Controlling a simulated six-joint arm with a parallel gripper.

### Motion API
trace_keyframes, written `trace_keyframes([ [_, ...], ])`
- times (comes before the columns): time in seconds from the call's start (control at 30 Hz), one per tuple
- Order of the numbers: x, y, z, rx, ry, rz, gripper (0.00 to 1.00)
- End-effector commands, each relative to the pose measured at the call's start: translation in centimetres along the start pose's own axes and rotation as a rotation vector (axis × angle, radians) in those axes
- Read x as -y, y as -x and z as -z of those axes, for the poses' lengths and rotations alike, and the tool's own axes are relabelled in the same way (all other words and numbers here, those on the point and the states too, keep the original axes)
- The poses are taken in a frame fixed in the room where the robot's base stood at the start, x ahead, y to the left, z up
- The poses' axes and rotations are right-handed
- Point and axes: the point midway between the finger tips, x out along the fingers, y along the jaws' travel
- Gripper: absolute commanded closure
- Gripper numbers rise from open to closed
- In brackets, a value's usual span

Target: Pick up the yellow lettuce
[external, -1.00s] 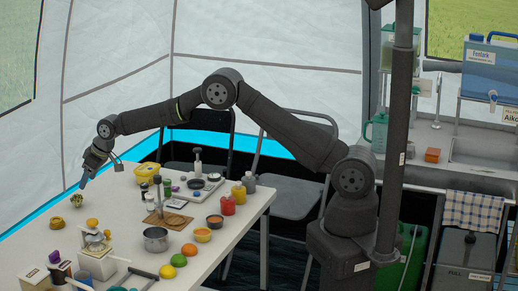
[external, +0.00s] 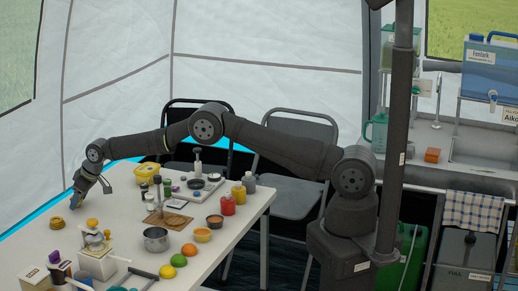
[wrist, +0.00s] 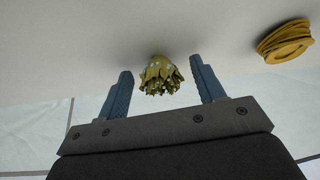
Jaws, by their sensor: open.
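The yellow lettuce (wrist: 160,75) is a small yellow-green leafy head on the white table. In the wrist view it shows between and just beyond the tips of my two blue-grey fingers. In the external view it is hidden behind my gripper (external: 76,203). My gripper (wrist: 165,76) is open, with a finger on either side of the lettuce and a gap visible to each. Whether the fingers reach down around it cannot be told.
A stack of yellow discs (wrist: 284,42) lies to the right in the wrist view; it also shows near the table's left edge (external: 57,224). A yellow tub (external: 147,171), a metal pot (external: 156,240) and several jars stand across the white table (external: 118,205).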

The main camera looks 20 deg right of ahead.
Motion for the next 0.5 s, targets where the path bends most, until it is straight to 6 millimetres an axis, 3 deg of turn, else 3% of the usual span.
trace_keyframes([
  [0.33, -0.01, -0.37, -0.03, 0.001, 0.000, 0.000, 0.40],
  [0.5, -0.01, -0.36, -0.04, 0.001, 0.000, 0.000, 0.73],
])
